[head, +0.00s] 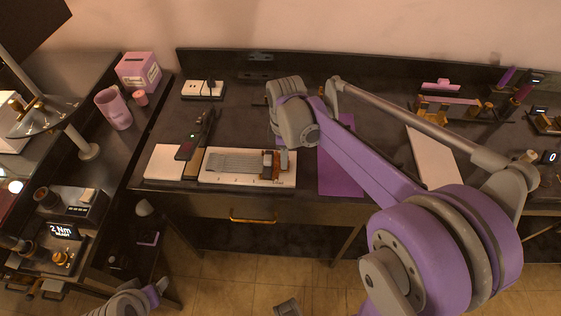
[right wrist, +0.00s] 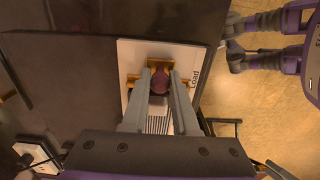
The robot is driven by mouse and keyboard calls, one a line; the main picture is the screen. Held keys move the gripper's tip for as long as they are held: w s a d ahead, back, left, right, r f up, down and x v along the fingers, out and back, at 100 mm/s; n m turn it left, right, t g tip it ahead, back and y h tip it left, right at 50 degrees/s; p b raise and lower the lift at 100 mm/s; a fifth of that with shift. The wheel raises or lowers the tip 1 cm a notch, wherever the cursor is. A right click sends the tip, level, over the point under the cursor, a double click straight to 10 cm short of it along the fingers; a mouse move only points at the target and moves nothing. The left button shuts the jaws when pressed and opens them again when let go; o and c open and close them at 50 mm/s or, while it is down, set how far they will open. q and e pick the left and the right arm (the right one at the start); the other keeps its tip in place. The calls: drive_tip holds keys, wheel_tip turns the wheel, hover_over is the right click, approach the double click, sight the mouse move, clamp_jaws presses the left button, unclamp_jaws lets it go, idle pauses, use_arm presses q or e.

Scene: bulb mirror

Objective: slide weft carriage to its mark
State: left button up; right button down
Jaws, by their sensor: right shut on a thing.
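The weft carriage (head: 268,168) is a small brown and brass block near the right end of a white board (head: 222,180) with grey threads. In the right wrist view its brass base (right wrist: 158,64) carries a round dark red knob (right wrist: 160,84). My right gripper (right wrist: 161,80) is shut on that knob, one finger on each side. In the head view my right gripper's fingers (head: 282,158) come down at the carriage, partly hidden by the wrist. Small dots run along the board's front edge; I cannot tell which is the mark. My left arm shows low in the head view; its jaws are unclear.
A dark tool (head: 196,135) stands just left behind the board, near a white pad (head: 164,162). A purple mat (head: 338,172) lies to the right. A white power strip (head: 203,90) lies farther back. The bench's front edge is close to the board.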

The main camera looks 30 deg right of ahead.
use_arm(q)
drive_tip(key=shift+r, duration=0.1)
use_arm(e)
drive_tip(key=shift+w+a, duration=0.6)
drive_tip(key=shift+a, duration=0.35)
drive_tip(key=shift+w+a, duration=0.55)
drive_tip(key=shift+a, duration=0.4)
drive_tip(key=shift+w+a, duration=0.6)
drive_tip(key=shift+a, duration=0.35)
drive_tip(key=shift+c, duration=2.4)
unclamp_jaws()
use_arm(q)
drive_tip(key=r+p, duration=0.1)
drive_tip(key=w+r+p, duration=0.1)
drive_tip(key=r, duration=0.1)
drive_tip(key=r+p, duration=0.2)
drive_tip(key=shift+w, duration=0.4)
use_arm(e)
wheel_tip(320, 180, up, 7)
use_arm(q)
drive_tip(key=shift+s, duration=0.1)
